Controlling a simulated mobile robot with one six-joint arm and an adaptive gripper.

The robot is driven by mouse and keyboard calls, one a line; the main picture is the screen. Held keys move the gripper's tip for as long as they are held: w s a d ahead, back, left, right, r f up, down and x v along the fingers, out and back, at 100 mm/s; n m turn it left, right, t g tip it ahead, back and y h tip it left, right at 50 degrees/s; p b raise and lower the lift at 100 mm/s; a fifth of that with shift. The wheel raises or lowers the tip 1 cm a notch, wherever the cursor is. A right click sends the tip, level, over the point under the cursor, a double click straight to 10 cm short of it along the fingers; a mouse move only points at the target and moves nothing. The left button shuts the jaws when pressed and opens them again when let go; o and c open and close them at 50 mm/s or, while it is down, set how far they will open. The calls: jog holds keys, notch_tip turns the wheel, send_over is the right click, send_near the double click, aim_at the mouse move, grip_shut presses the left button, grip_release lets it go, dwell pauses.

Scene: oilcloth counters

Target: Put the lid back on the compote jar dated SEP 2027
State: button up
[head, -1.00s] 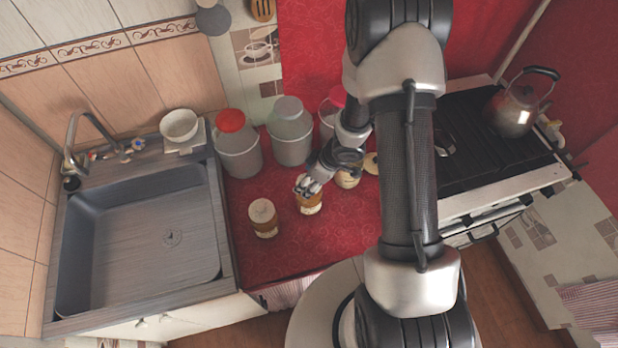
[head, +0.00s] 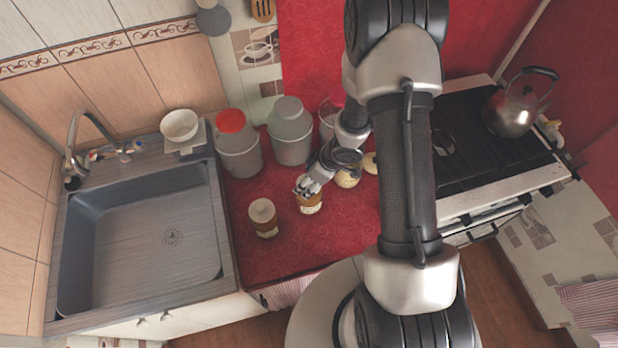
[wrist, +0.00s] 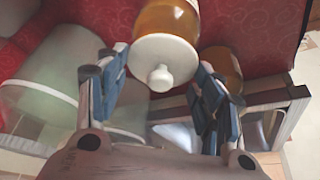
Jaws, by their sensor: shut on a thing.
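My gripper (head: 304,186) is at the top of the middle amber jar (head: 310,205) on the red counter. In the wrist view its fingers (wrist: 160,85) stand either side of a white lid (wrist: 165,58) with a small knob, and are shut on it. The lid is in line with the mouth of the amber jar (wrist: 168,18); I cannot tell whether it is fully seated. A similar jar with a pale top (head: 263,217) stands to the left. Another jar (head: 347,178) is partly hidden behind my gripper. I cannot read any date.
Large canisters, one with a red lid (head: 239,145) and one with a grey lid (head: 290,133), stand behind. The sink (head: 140,240) is left, with a white bowl (head: 179,125) behind it. The stove with a kettle (head: 513,107) is right. The counter front is clear.

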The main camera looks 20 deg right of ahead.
dwell(0.4)
jog(key=o, duration=0.9)
jog(key=shift+o, duration=0.3)
jog(key=shift+o, duration=1.4)
jog(key=shift+r, duration=0.15)
jog(key=shift+r+p, duration=3.4)
jog(key=shift+p, duration=0.55)
jog(key=shift+c, duration=0.2)
